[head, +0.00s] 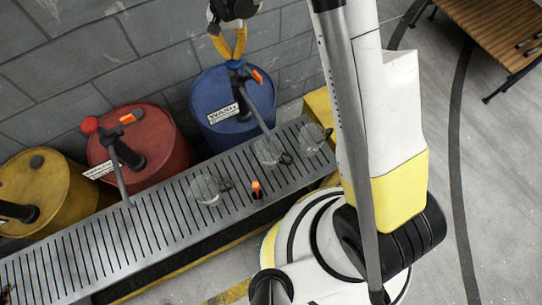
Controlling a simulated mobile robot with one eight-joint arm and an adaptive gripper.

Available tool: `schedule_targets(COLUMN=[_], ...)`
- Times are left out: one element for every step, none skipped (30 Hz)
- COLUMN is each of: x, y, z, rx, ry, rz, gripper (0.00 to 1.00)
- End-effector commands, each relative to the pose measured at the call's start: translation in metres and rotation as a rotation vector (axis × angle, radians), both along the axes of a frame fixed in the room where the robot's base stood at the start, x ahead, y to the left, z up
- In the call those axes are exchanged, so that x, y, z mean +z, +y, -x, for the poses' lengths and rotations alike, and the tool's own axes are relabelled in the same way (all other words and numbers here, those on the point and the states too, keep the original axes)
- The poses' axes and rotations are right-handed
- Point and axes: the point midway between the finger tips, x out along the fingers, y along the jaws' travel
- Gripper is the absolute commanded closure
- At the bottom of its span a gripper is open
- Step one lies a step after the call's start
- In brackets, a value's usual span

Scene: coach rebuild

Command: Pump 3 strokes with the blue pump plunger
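The blue drum (205,103) with a "WASH" label stands against the wall. Its pump has a blue plunger knob (234,65) on top, an orange tab (258,76) and a grey spout pointing down to the right over the grating. My gripper (233,56) comes down from the top edge, its yellow fingers converging with the tips together right at the top of the blue knob. It looks shut, with the tips touching or just above the knob. Whether the pump is up or down cannot be read clearly.
A red drum (172,150) with a red-knobbed pump and a yellow drum (60,185) stand to the left. A slotted metal grating (165,220) runs in front, bearing clear glass jugs (205,188) and a small orange-topped item (256,189). A wooden bench (500,30) is far right.

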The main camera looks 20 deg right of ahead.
Motion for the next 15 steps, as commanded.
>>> schedule_targets(x=[-0.003, -0.004, -0.006, -0.007, -0.008, -0.009, -0.01, -0.011, -0.013, -0.014, -0.015, -0.016, -0.017, -0.018, -0.02], y=[0.0, 0.0, 0.0, 0.0, 0.0, 0.0, 0.0, 0.0, 0.0, 0.0, 0.0, 0.0, 0.0, 0.0, 0.0], z=[0.0, 0.0, 0.0, 0.0, 0.0, 0.0, 0.0, 0.0, 0.0, 0.0, 0.0, 0.0, 0.0, 0.0, 0.0], rx=[0.0, 0.0, 0.0, 0.0, 0.0, 0.0, 0.0, 0.0, 0.0, 0.0, 0.0, 0.0, 0.0, 0.0, 0.0], ry=[0.0, 0.0, 0.0, 0.0, 0.0, 0.0, 0.0, 0.0, 0.0, 0.0, 0.0, 0.0, 0.0, 0.0, 0.0], rz=[0.0, 0.0, 0.0, 0.0, 0.0, 0.0, 0.0, 0.0, 0.0, 0.0, 0.0, 0.0, 0.0, 0.0, 0.0], gripper=[1.0, 1.0, 1.0, 1.0, 1.0, 1.0, 1.0, 1.0, 1.0, 1.0, 1.0, 1.0, 1.0, 1.0, 1.0])
